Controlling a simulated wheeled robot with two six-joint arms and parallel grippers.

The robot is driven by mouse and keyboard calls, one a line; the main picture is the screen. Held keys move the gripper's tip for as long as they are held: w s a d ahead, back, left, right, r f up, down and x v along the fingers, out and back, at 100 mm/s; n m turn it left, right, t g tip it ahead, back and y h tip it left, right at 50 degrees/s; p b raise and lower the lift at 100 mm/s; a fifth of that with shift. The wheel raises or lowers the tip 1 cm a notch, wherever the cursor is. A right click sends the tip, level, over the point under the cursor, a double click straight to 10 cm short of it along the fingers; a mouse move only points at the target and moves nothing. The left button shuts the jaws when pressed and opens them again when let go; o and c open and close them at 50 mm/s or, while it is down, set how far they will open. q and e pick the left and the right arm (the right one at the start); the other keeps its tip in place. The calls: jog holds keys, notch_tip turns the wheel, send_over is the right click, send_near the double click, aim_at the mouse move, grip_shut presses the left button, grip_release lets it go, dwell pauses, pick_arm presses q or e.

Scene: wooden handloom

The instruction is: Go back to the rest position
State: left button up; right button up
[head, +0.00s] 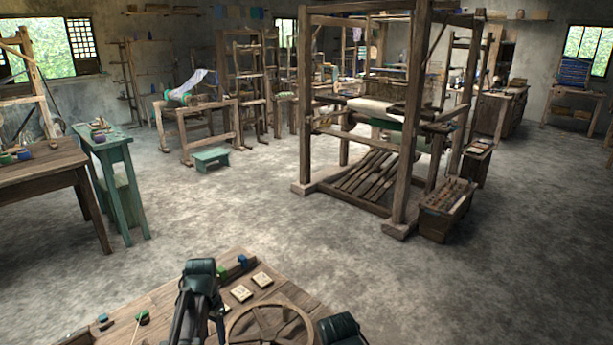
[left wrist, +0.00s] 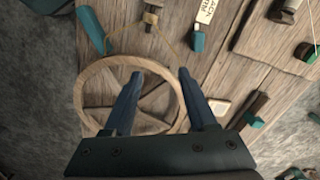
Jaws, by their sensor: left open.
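My left gripper shows in the left wrist view (left wrist: 158,85). Its two dark blue fingers are spread apart with nothing held between them. They reach over a round wooden ring with spokes (left wrist: 88,75); I cannot tell whether they touch it. In the head view, my left arm comes up from the bottom edge, beside the same wooden ring (head: 234,318) on a plank table (head: 295,291). The fingertips are not clear there. A teal part of my other arm shows at the bottom edge of the head view, but my right gripper is not visible.
Pale square tiles (head: 262,279), a green block (head: 222,270) and a blue block (head: 243,261) lie on the table near my left arm. Beyond it the concrete floor (head: 225,210) is open. A large handloom (head: 405,150) stands at the back right, a teal table (head: 105,142) at left.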

pick_arm(q)
jog(key=s+d+y, duration=0.1)
jog(key=s+d, duration=0.6)
jog(key=d, duration=0.4)
jog(key=s+d, duration=0.8)
jog(key=d, duration=0.3)
notch_tip(320, 180, up, 14)
jog(key=p, duration=1.3)
jog(key=shift+d+p, duration=0.25)
jog(key=shift+p, duration=0.15)
